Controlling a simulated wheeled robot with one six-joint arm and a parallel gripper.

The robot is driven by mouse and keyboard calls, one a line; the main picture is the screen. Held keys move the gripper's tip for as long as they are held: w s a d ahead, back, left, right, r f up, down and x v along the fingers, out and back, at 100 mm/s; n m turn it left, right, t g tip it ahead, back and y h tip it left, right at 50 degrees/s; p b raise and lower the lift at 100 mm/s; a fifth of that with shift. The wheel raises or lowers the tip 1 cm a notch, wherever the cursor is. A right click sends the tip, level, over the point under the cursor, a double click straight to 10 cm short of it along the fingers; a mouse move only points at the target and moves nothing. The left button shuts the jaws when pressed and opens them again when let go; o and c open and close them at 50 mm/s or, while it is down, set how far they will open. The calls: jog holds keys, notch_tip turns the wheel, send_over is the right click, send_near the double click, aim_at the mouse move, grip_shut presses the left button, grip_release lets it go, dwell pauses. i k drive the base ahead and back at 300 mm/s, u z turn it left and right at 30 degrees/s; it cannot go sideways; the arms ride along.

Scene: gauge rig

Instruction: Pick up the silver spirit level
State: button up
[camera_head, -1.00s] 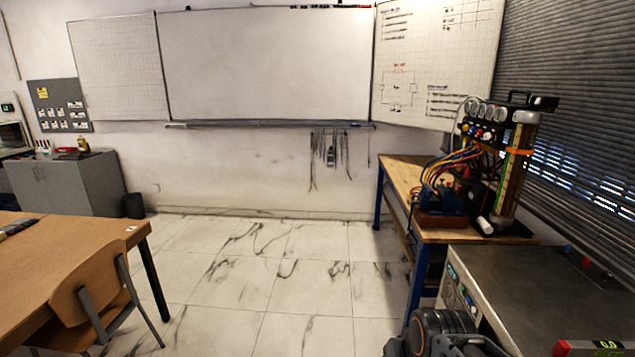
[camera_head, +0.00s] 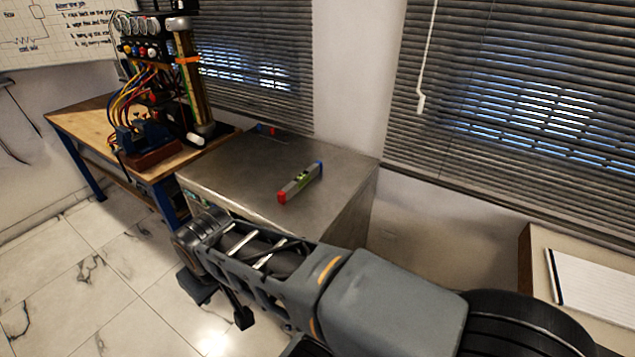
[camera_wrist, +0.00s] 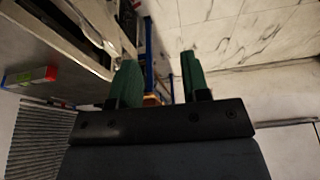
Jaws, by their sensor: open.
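The silver spirit level (camera_head: 300,183) lies on the metal top of a grey cabinet. What looks like the same level shows at the left edge of the wrist view (camera_wrist: 28,77), red end toward the middle. My gripper (camera_wrist: 157,73) has two green fingers, spread apart with nothing between them. The level is off to the left of the fingers, not between them. In the head view my arm crosses in front of the cabinet; the fingers are not clear there.
The cabinet top (camera_head: 235,172) is mostly bare around the level. A wooden bench (camera_head: 85,120) behind it carries a gauge rig (camera_head: 160,75) with coloured hoses. Blinds cover the windows behind. A paper pad (camera_head: 595,290) lies on a table at right. Tiled floor is open at left.

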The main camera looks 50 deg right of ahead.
aim_at(287, 193)
jog(key=u, duration=0.05)
jog(key=i, duration=0.5)
jog(key=u, duration=0.1)
